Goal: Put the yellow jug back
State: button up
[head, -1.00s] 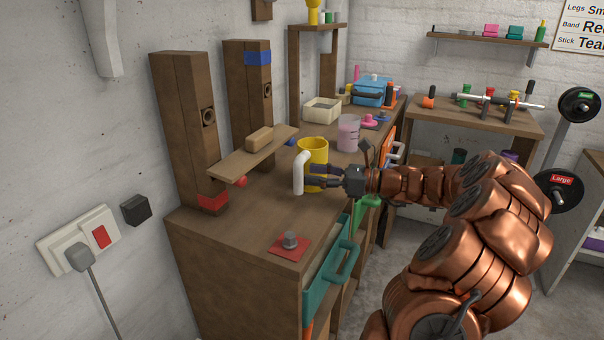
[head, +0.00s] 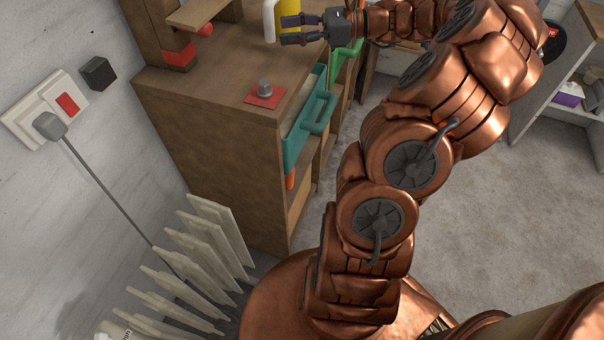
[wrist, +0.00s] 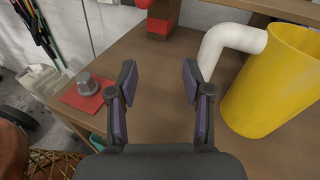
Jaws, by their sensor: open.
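The yellow jug (wrist: 270,85) stands upright on the wooden bench top at the right of the wrist view. Its white handle (wrist: 228,42) points left, toward my gripper. In the head view the jug (head: 287,12) is cut off by the top edge, with its white handle (head: 270,18) beside it. My gripper (head: 284,31) is at the jug's near side in the head view. In the wrist view my gripper (wrist: 158,80) has its fingers apart with nothing between them. The right finger is close to the handle's lower end; I cannot tell if they touch.
A red square with a grey knob (head: 265,92) lies on the bench top (head: 215,85) near its front edge. A teal drawer (head: 308,120) stands partly out below. A wooden post with a red band (head: 178,55) rises at the back left. White radiator-like slats (head: 190,260) stand by the wall.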

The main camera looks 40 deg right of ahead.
jog(key=s+a+n+g, duration=0.1)
jog(key=a+n+g, duration=0.1)
jog(key=a, duration=0.3)
jog(key=s+a+f+n+g, duration=0.1)
jog(key=a+n+g, duration=0.1)
jog(key=a, duration=0.4)
jog(key=s+a+n+g, duration=0.1)
jog(key=a+n+g, duration=0.1)
jog(key=a, duration=0.3)
jog(key=shift+s+a+f+n, duration=0.2)
jog(key=shift+f+n, duration=0.05)
jog(key=shift+n, duration=0.15)
jog(key=s+a+f+n+g+h, duration=0.4)
jog(key=s+a+n, duration=0.2)
jog(key=s, duration=0.3)
jog(key=s+a+f+n+g+h, duration=0.35)
jog(key=s+a+n, duration=0.2)
jog(key=s, duration=0.45)
jog(key=s+d+f+n+h, duration=0.3)
jog(key=s+d+n+h, duration=0.2)
jog(key=s, duration=0.3)
jog(key=shift+s+d+f+n+h, duration=0.25)
jog(key=shift+s+d+n+h, duration=0.15)
jog(key=shift+n, duration=0.25)
jog(key=shift+w, duration=0.1)
notch_tip(320, 180, up, 15)
jog(key=w+t+p, duration=0.1)
jog(key=p, duration=1.3)
jog(key=shift+r, duration=0.2)
